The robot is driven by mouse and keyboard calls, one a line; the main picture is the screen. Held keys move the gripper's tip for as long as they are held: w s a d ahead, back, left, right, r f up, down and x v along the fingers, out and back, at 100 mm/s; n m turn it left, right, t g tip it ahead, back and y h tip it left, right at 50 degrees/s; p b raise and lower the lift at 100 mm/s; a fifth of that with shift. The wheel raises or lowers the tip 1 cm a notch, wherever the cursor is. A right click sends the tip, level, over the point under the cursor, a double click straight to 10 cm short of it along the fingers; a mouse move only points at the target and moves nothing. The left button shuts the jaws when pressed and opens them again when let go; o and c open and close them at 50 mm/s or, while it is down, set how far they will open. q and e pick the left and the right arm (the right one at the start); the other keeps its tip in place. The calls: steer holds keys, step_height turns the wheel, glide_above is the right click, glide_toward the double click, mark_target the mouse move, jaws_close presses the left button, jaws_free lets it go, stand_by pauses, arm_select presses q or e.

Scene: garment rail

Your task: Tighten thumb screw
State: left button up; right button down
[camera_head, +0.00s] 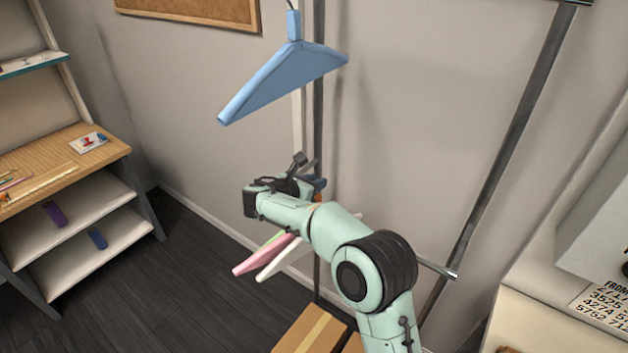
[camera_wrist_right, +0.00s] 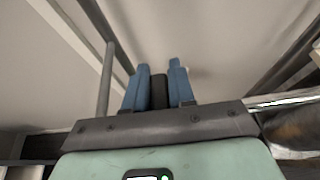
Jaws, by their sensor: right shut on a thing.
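The garment rail's upright post (camera_head: 318,100) stands behind my right arm in the head view. My right gripper (camera_head: 318,184) is at this post, partly hidden by my own wrist. In the right wrist view the two blue fingers of my right gripper (camera_wrist_right: 159,72) are closed on a dark, cylindrical piece, which looks like the thumb screw (camera_wrist_right: 159,92). The screw itself is hard to make out in the head view. Whether it is turned tight cannot be seen. My left gripper is not in view.
A blue hanger (camera_head: 285,75) hangs above my right gripper. Pink (camera_head: 262,257) and white (camera_head: 279,259) hangers show below my arm. A cardboard box (camera_head: 310,332) is on the floor. A shelf unit (camera_head: 110,150) stands left; a second rail post (camera_head: 510,150) is right.

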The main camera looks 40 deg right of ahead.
steer(key=shift+d+r, duration=0.1)
steer(key=c, duration=1)
jaws_free()
steer(key=shift+c, duration=0.2)
steer(key=v, duration=1.3)
steer(key=shift+a, duration=0.2)
steer(key=shift+s, duration=0.1)
